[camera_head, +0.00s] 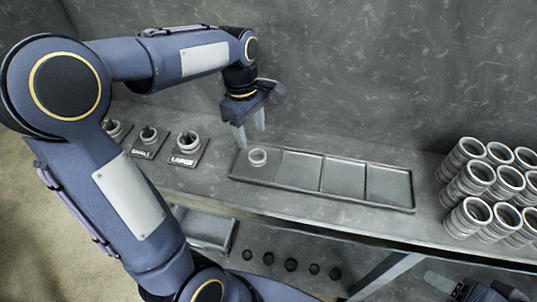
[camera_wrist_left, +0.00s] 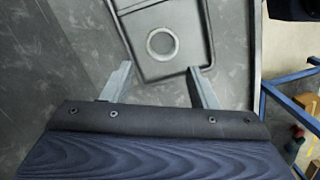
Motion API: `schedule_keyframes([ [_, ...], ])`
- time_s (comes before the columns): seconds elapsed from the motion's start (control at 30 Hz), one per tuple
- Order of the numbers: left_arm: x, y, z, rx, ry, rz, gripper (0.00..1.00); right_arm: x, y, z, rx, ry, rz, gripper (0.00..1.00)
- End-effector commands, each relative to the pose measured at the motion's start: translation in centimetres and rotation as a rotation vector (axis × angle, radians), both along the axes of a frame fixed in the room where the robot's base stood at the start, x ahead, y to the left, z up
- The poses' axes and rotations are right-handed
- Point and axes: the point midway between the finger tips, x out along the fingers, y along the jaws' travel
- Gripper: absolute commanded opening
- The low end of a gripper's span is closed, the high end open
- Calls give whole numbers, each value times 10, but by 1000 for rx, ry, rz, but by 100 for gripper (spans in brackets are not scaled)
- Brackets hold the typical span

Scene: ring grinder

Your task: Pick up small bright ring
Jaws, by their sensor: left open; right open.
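A small bright ring (camera_head: 257,157) lies flat in the leftmost compartment of a dark tray (camera_head: 318,194). In the left wrist view the ring (camera_wrist_left: 162,43) lies ahead of the fingers, inside the tray compartment (camera_wrist_left: 180,70). My left gripper (camera_head: 250,140) is open and empty, above and just left of the ring, pointing down. In the left wrist view its two fingers (camera_wrist_left: 157,85) stand apart with nothing between them. My right gripper (camera_head: 457,285) shows only in part at the lower right of the head view, below the bench edge, and looks empty.
Several stacked metal rings (camera_head: 483,190) stand at the right end of the bench. Labelled holders with larger pieces, one marked large (camera_head: 186,150), stand on the left. A wall rises behind the tray. The other tray compartments are empty.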

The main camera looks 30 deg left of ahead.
Motion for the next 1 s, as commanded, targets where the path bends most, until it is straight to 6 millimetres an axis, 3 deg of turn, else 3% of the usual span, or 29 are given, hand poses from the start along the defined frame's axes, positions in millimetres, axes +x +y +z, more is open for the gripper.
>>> schedule_keyframes([
  [0.5,-5,-17,-63,-1,3,-2,53,0,0,3,0,0,0,60],
  [0.77,-4,-18,-66,-1,0,-3,53,0,0,3,0,0,0,60],
  [1.0,-4,-18,-66,-1,0,-3,23,0,0,3,0,0,0,60],
])
